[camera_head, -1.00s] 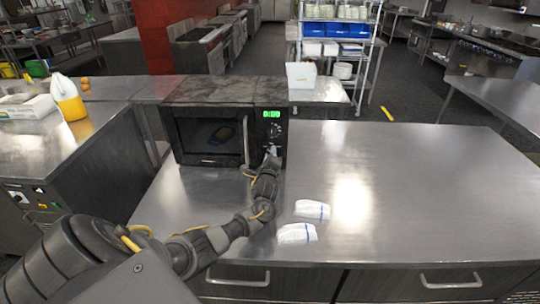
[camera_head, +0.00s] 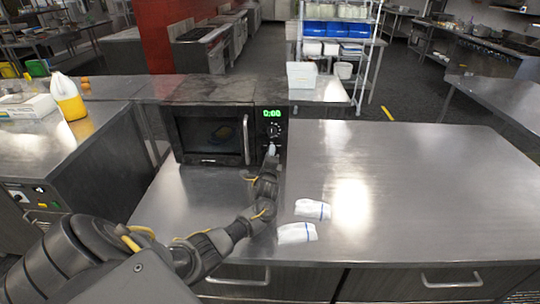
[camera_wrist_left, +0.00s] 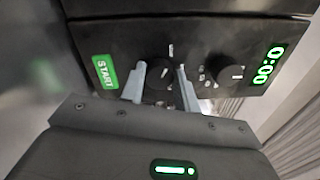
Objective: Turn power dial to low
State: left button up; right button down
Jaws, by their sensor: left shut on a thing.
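A black microwave (camera_head: 207,130) stands on the steel counter, its door shut and its green display reading zero. Its right-hand panel has two black dials, the upper dial (camera_head: 273,130) below the display and a lower dial (camera_wrist_left: 160,79) beside the green START button (camera_wrist_left: 104,72). The upper dial also shows in the left wrist view (camera_wrist_left: 231,71). My left gripper (camera_wrist_left: 162,86) has one finger on each side of the lower dial and is shut on it. In the head view the left gripper (camera_head: 270,152) hides most of that dial. The dial's setting marks are too small to read. My right gripper is not in view.
Two white folded cloths (camera_head: 303,221) with blue stripes lie on the counter right of my left arm. The counter (camera_head: 420,180) further right is clear. A yellow bottle (camera_head: 69,98) and white box stand on the left counter.

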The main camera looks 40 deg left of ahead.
pick_arm(q)
jog(key=o, duration=1)
jog(key=b+v, duration=0.1)
jog(key=v, duration=1)
jog(key=shift+a+r, duration=0.1)
